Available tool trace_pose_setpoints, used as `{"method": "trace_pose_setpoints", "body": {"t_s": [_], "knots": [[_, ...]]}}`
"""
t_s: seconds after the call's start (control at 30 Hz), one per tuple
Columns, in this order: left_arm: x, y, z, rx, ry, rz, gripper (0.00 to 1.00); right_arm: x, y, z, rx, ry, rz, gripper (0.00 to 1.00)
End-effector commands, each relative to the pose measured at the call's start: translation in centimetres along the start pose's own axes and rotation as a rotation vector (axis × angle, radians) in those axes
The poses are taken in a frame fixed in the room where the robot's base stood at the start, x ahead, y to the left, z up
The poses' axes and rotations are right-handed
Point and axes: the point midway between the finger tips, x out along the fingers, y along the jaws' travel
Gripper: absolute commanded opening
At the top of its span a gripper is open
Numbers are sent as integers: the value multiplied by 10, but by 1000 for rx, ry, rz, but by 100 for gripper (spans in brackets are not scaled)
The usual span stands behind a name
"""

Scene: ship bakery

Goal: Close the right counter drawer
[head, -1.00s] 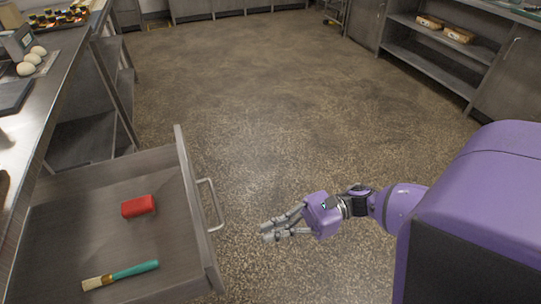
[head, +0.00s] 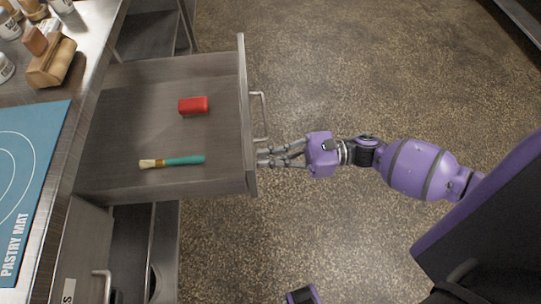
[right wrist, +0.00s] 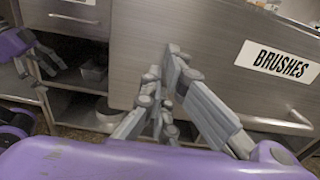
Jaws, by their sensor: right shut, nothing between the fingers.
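The right counter drawer (head: 215,75) stands pulled out from the counter in the head view. It holds a red block (head: 193,105) and a brush with a teal handle (head: 184,160). Its metal handle (head: 264,117) is on the front panel. The right wrist view shows that front with a BRUSHES label (right wrist: 283,62). My right gripper (head: 264,158) is shut and empty, its fingertips at the front panel beside the handle; I cannot tell if they touch. My left gripper (right wrist: 42,62) shows partly at the left of the right wrist view; its finger state is unclear.
The counter on the left bears a blue pastry mat (head: 30,180), a wooden block-like item (head: 52,62) and several jars. A closed drawer (head: 85,250) with a handle is below it. The floor (head: 330,60) beyond the drawer is clear.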

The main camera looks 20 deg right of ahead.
Motion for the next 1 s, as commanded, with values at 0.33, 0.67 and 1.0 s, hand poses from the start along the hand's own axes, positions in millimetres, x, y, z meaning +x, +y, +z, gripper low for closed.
{"method": "trace_pose_setpoints", "body": {"t_s": [0.33, 0.67, 1.0], "knots": [[6, 1, -3, 2, 8, 3, 84, 26, 0, 0, -1, -4, 1, 0], [12, 3, 8, 2, -5, 5, 84, 108, 1, 1, -2, -7, 3, 0], [17, 5, 17, 2, -15, 8, 84, 203, 1, 1, -2, -6, 3, 0]]}}
